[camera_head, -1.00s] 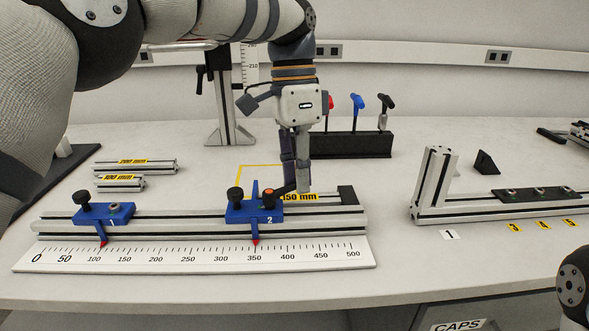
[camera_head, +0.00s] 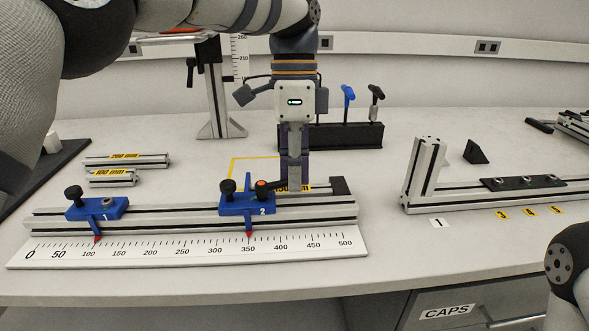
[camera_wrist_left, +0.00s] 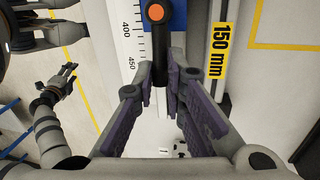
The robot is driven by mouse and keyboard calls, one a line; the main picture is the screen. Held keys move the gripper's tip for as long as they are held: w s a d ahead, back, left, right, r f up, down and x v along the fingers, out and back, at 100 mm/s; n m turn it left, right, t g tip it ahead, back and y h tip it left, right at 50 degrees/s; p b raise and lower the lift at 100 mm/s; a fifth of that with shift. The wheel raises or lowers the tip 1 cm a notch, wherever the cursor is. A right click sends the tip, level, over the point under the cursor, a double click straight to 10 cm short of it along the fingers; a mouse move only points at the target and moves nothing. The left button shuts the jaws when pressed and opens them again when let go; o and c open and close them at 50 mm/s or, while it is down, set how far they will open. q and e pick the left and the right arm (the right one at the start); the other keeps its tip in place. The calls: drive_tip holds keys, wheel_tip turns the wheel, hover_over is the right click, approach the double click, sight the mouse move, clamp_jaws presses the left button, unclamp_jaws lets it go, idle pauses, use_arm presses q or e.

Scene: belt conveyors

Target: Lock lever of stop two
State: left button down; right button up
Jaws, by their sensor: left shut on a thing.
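Stop two (camera_head: 234,207) is a blue block marked 2 on the aluminium rail (camera_head: 330,210), its red pointer near 350 on the scale. It has a black knob and a black lever with an orange pivot (camera_head: 261,184). In the left wrist view the lever (camera_wrist_left: 159,60) runs down from its orange pivot between the purple finger pads. My left gripper (camera_head: 293,184) points down just right of stop two, shut on the lever. The lever's end is partly hidden by the fingers. A small, distant gripper of my right arm (camera_wrist_left: 69,72) shows in the left wrist view; its jaw state is unclear.
Stop one (camera_head: 84,212) sits near 100 on the rail. The white scale (camera_head: 180,251) lies in front. A 150 mm piece (camera_wrist_left: 220,50) lies behind the rail. A black tool rack (camera_head: 360,135) stands behind the gripper. Bare table lies between the rail and right-hand fixture (camera_head: 424,175).

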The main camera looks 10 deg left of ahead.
use_arm(q)
drive_tip(key=c, duration=1.6)
unclamp_jaws()
drive_tip(key=shift+c, duration=0.2)
wheel_tip(320, 180, up, 7)
drive_tip(key=w, duration=0.1)
drive_tip(key=shift+a+r, duration=0.15)
drive_tip(key=shift+r, duration=0.05)
drive_tip(key=shift+f, duration=0.1)
